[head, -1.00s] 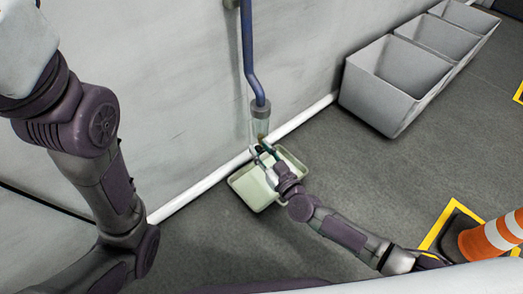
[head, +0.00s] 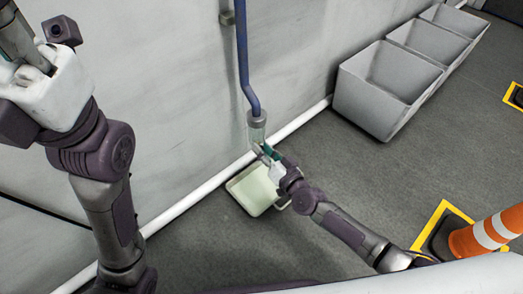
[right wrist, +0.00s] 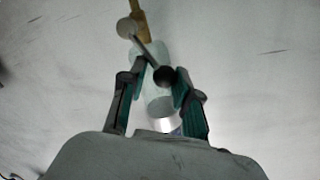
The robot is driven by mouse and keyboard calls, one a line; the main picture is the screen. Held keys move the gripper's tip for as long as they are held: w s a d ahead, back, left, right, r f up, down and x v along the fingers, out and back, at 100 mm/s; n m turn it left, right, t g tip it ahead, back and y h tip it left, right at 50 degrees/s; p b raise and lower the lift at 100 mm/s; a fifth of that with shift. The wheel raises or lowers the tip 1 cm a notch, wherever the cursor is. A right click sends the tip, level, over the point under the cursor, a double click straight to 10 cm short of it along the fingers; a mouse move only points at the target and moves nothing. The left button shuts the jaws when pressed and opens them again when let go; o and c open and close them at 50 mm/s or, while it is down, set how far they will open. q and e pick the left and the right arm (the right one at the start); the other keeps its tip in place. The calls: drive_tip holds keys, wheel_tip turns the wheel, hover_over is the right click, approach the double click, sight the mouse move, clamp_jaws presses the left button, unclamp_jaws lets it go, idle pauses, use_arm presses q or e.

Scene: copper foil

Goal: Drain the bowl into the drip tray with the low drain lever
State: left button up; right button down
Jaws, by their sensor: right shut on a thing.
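A small clear bowl (head: 257,132) hangs upright at the lower end of a blue pipe by the wall; it also shows in the right wrist view (right wrist: 155,88). The low drain lever (right wrist: 147,49) is a thin rod with a dark ball knob, beside a brass piece (right wrist: 140,17). My right gripper (right wrist: 163,77) is shut on the knob, with a green-padded finger on each side; in the head view it partly covers the bowl's lower end. The pale drip tray (head: 249,191) lies on the floor below, partly hidden by the gripper. My left gripper (head: 22,50) is cut off at top left.
The blue pipe (head: 243,55) runs down the grey wall, with a white skirting pipe (head: 190,196) along its foot. Several grey bins (head: 385,88) stand at upper right. An orange-and-white cone (head: 487,234) is at lower right. Grey floor between is clear.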

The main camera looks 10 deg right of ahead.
drive_tip(key=shift+s+d+f+m+g, duration=0.15)
drive_tip(key=shift+f+m+g, duration=0.15)
drive_tip(key=shift+f+m, duration=0.2)
drive_tip(key=c, duration=0.9)
unclamp_jaws()
drive_tip(key=shift+c, duration=0.2)
drive_tip(key=shift+o, duration=0.8)
drive_tip(key=shift+r, duration=0.25)
drive_tip(key=v, duration=1.1)
drive_tip(key=shift+s+d, duration=0.25)
drive_tip(key=shift+s, duration=0.1)
